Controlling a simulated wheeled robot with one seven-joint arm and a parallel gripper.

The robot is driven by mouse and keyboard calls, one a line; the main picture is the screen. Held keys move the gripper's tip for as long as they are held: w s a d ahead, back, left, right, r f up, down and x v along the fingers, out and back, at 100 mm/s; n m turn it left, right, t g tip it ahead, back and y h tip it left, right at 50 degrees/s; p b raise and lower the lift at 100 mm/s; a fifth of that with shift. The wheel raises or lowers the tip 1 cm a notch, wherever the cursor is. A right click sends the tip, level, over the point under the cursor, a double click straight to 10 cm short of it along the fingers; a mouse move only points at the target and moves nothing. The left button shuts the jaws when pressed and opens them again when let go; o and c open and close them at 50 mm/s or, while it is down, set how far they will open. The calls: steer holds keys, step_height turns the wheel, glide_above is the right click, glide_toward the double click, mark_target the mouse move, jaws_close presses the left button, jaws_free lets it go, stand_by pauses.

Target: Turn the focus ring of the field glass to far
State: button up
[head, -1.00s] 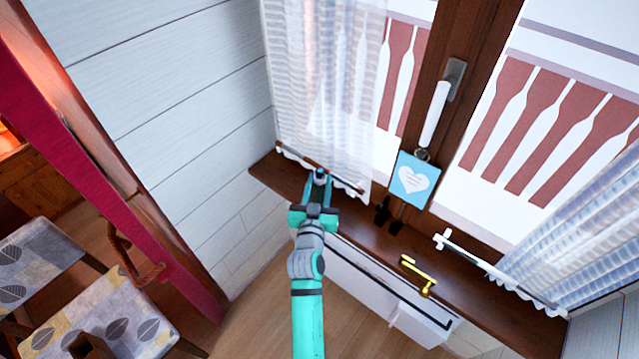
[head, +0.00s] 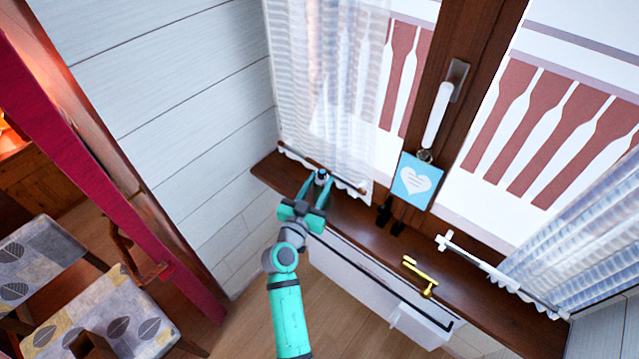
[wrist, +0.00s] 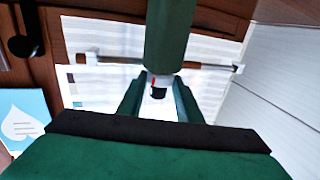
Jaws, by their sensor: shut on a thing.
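The field glass appears in the wrist view as a dark green cylinder (wrist: 170,38) with a pale ring (wrist: 160,76) and a black end bearing a small red mark. In the head view only its small dark-and-pale end (head: 323,174) shows, above the left part of the window sill. My gripper (head: 319,183) reaches it from the front, with its two teal fingers on either side. It is shut on the focus ring; the fingers also show in the wrist view (wrist: 158,92). The exact contact and any scale marks are too small to read.
The brown sill (head: 350,215) runs under the window. A curtain rod (head: 325,170) lies close behind the gripper. To the right are a blue heart card (head: 415,181), a black object (head: 388,217) and a brass handle-like piece (head: 420,276). A white wall (head: 180,100) stands left.

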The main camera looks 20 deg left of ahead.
steer(key=shift+f, duration=0.15)
steer(key=o, duration=0.8)
steer(key=shift+c, duration=0.2)
steer(key=s, duration=1.1)
steer(key=shift+a, duration=0.35)
steer(key=s+d+f+n+g+y, duration=0.1)
steer(key=s+d+f+g, duration=0.1)
steer(key=s+d+f, duration=0.55)
steer(key=s+d+f+n+g+y, duration=0.1)
steer(key=s+d+f+y, duration=0.2)
steer(key=s, duration=0.7)
steer(key=s+d+r+h, duration=0.1)
steer(key=s+d+r, duration=0.1)
steer(key=s, duration=0.3)
steer(key=s+d+r+m+h, duration=0.1)
steer(key=s+d+r, duration=0.2)
steer(key=s, duration=0.3)
steer(key=s+d+r+h, duration=0.1)
steer(key=s+d+r, duration=0.2)
steer(key=s+d, duration=0.2)
steer(key=shift+s, duration=0.15)
